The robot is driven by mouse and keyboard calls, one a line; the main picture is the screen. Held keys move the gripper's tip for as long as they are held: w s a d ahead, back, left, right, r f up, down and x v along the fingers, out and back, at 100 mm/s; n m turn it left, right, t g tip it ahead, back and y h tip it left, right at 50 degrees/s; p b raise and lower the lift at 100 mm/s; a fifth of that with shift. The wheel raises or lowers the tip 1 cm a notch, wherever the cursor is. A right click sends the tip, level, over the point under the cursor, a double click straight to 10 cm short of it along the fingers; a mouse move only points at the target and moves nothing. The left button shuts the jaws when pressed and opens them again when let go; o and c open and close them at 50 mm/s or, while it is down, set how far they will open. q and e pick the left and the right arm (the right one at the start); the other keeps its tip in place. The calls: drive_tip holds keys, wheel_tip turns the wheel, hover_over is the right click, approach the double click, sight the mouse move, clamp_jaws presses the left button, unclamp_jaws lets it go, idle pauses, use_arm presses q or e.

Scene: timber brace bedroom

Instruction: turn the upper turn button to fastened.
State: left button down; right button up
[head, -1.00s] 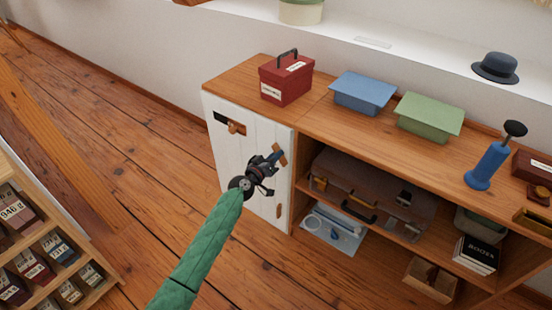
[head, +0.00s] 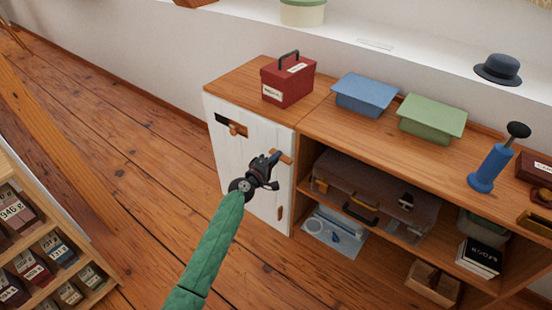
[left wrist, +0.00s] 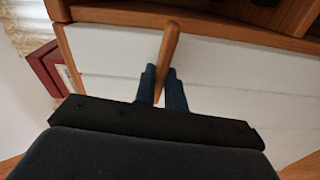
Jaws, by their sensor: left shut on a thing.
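The white plank door (head: 232,153) closes the left bay of the wooden cabinet. The upper turn button (head: 285,157) is a small wooden bar at the door's right edge. It lies nearly level, with its outer end at the cabinet's upright. My left gripper (head: 274,158) is shut on it, and its fingers hide the inner part. In the left wrist view the button (left wrist: 170,45) stands between the blue fingertips (left wrist: 161,88), its far end reaching the wooden frame. A lower turn button (head: 280,213) is upright near the door's bottom right. My right gripper is out of view.
A red box (head: 287,80) stands on the cabinet top, with a blue tray (head: 364,94) and a green tray (head: 432,118) beside it. A brown case (head: 372,192) lies on the open shelf. The floor left of the door is clear.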

use_arm(q)
drive_tip(key=shift+n, duration=0.6)
drive_tip(key=c, duration=1.5)
unclamp_jaws()
drive_tip(key=shift+o, duration=0.2)
drive_tip(key=v, duration=0.8)
drive_tip(key=shift+w+f, duration=0.1)
